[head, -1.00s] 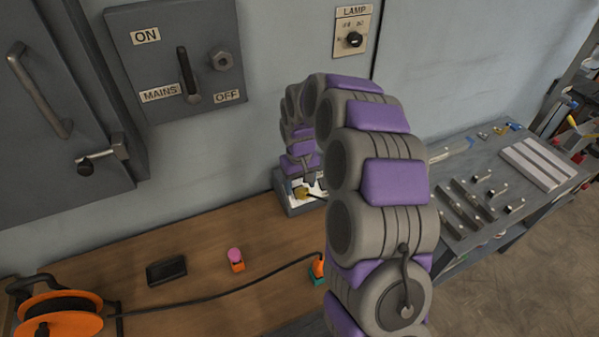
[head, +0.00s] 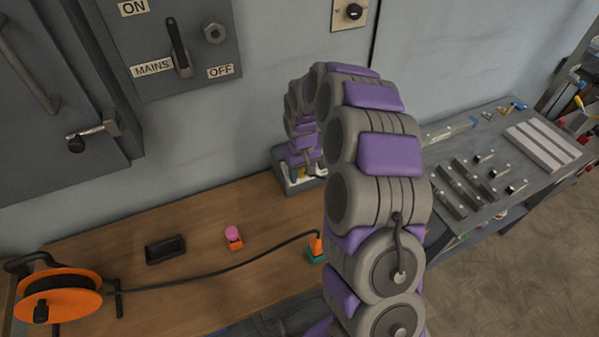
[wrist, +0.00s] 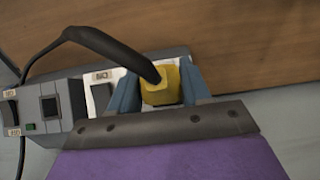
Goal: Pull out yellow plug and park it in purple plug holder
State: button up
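The yellow plug (wrist: 160,85) sits at the grey-and-white socket strip (wrist: 62,108), with a black cable curving from its top. In the wrist view my gripper (wrist: 161,88) has one blue-grey finger on each side of the plug, very close to it. Whether the fingers press on it is not clear. In the head view my gripper is low over the socket strip (head: 280,160) at the back of the bench, mostly hidden by my arm. No clearly purple plug holder shows; a pink piece on an orange base (head: 233,238) stands on the bench.
The wooden bench (head: 205,210) also bears a black tray (head: 165,249), an orange cable reel (head: 60,297) and an orange plug in a teal holder (head: 316,248). The mains switch box (head: 175,45) hangs on the wall above. A grey workbench (head: 470,150) with metal parts stands right.

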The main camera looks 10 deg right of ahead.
jog(key=shift+d, duration=0.1)
jog(key=shift+c, duration=1.4)
jog(key=shift+a, duration=0.3)
jog(key=c, duration=0.4)
jog(key=shift+s+d+r, duration=0.1)
jog(key=shift+s+r, duration=0.1)
jog(key=shift+r, duration=0.05)
jog(key=s+r, duration=0.1)
jog(key=s+r+p, duration=0.1)
jog(key=s+r, duration=0.1)
jog(key=shift+s+d+r, duration=0.15)
jog(key=shift+s+d, duration=0.1)
jog(key=shift+d, duration=0.1)
